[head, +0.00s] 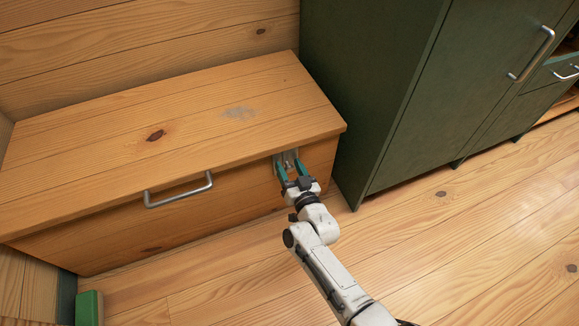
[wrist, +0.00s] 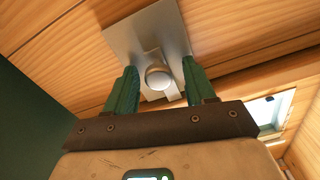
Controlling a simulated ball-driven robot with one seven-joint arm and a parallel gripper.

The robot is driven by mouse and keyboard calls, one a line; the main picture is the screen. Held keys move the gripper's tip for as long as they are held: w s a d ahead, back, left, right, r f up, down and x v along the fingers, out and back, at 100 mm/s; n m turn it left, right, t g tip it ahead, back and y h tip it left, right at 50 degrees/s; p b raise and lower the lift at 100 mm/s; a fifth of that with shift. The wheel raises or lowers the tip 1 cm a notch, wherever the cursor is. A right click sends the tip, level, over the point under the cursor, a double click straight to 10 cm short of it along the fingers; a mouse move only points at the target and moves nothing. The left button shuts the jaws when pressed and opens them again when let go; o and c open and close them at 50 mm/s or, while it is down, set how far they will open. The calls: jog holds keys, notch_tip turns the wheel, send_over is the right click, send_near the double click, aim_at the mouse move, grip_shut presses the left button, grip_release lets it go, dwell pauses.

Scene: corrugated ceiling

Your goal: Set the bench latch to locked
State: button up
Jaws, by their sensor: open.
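The wooden bench (head: 80,175) stands against the wall with its lid down. Its latch (head: 288,158) is a metal plate on the bench front, near the right end, partly hidden by my gripper in the head view. In the wrist view the latch (wrist: 158,78) shows a round knob on a small piece over a flat plate. My gripper (head: 289,170) is at the latch. Its teal fingers (wrist: 161,85) are open, one on each side of the knob, with visible gaps. I cannot tell whether the latch is locked.
A metal handle (head: 178,190) is on the bench front, left of the latch. A dark green cabinet (head: 385,90) stands close to the bench's right end. A green block (head: 89,308) is at the lower left. The wooden floor (head: 450,235) in front is clear.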

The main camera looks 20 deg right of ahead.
jog(key=s+p, duration=0.4)
jog(key=s, duration=0.6)
jog(key=shift+s, duration=0.2)
jog(key=s+d+r+n+g, duration=0.1)
jog(key=s+d+r+g, duration=0.2)
jog(key=s+g, duration=0.45)
jog(key=s+d+r+g, duration=0.2)
jog(key=s+g, duration=0.2)
jog(key=s, duration=0.7)
jog(key=s+d+r+n+g, duration=0.1)
jog(key=s+d+r+g, duration=0.3)
jog(key=s, duration=0.5)
notch_tip(320, 180, up, 33)
jog(key=a+g+p, duration=0.1)
jog(key=p, duration=3.3)
jog(key=shift+s, duration=0.3)
jog(key=shift+a+g, duration=0.1)
jog(key=shift+g, duration=0.15)
